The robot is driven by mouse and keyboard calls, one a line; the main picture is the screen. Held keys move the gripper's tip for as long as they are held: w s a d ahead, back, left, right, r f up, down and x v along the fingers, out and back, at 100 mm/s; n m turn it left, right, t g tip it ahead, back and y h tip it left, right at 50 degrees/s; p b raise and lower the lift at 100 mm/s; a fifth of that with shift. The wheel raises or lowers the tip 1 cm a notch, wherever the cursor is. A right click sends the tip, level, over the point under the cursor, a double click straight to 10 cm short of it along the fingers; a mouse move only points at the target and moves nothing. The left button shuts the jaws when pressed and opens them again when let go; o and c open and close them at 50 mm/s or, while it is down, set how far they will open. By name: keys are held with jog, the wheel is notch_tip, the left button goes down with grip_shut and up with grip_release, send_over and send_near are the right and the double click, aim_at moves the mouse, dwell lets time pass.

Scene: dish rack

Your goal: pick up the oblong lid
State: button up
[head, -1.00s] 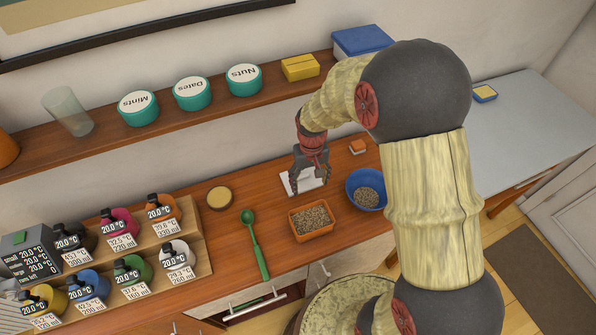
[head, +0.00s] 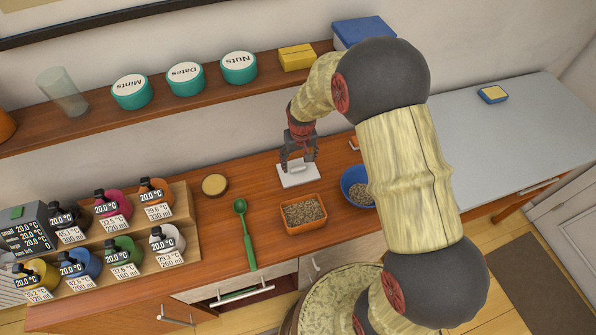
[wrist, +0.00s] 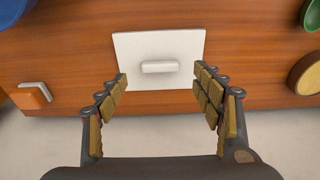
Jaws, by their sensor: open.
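The oblong lid, a flat white plate (head: 297,181) with a raised bar handle, lies on the wooden counter behind the orange tray. In the wrist view the lid (wrist: 130,45) lies ahead of the fingers, with its pale bar handle (wrist: 160,67) lengthwise across the middle. My gripper (head: 298,164) is above the lid's far side, pointing down. In the wrist view my gripper (wrist: 161,77) is open and empty, with one finger on each side of the handle, clear of its ends. The height gap is hard to judge.
An orange tray of grains (head: 303,213) and a blue bowl (head: 358,187) stand near the lid. A green spoon (head: 246,232) and round tan disc (head: 215,184) lie left. A small orange block (wrist: 28,98) is beside the lid. A shelf (head: 215,90) runs behind.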

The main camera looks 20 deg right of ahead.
aim_at(298, 168)
jog(key=f, duration=0.4)
jog(key=shift+w+f+b, duration=0.1)
jog(key=shift+w+b, duration=0.15)
jog(key=shift+b, duration=0.1)
jog(key=shift+c, duration=1.1)
jog(key=c, duration=0.8)
